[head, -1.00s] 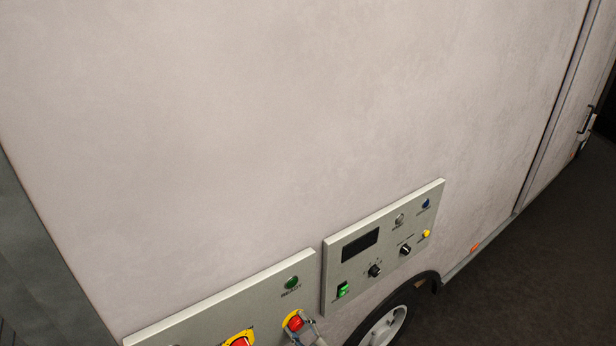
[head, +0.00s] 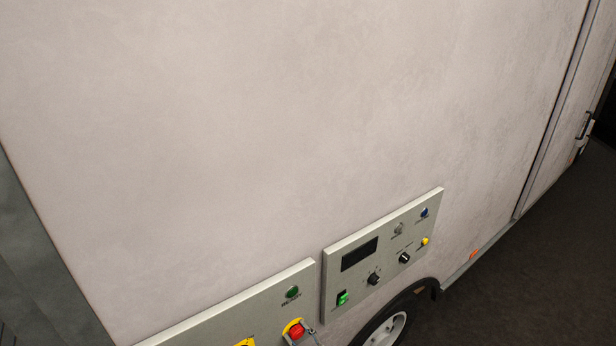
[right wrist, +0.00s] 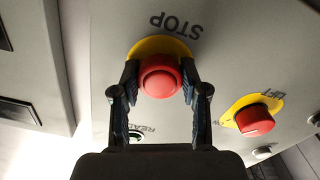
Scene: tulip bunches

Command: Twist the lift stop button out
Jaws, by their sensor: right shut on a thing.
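The red stop button (head: 296,332) sits on a yellow ring on the grey control panel at the bottom of the head view. In the right wrist view the red stop button (right wrist: 160,78) shows upside down beside the word STOP. My right gripper (right wrist: 160,82) has one finger on each side of the button and is shut on it. In the head view only a little of my right gripper (head: 313,334) shows, at the button's right side. Whether the button is in or out cannot be told. My left gripper is not in view.
A red knob (right wrist: 256,120) on a yellow plate marked LIFT is close by. A green READY light (head: 292,292) is above the stop button. A second panel (head: 385,250) with knobs and a dark display is to the right. A wheel (head: 388,330) is below it.

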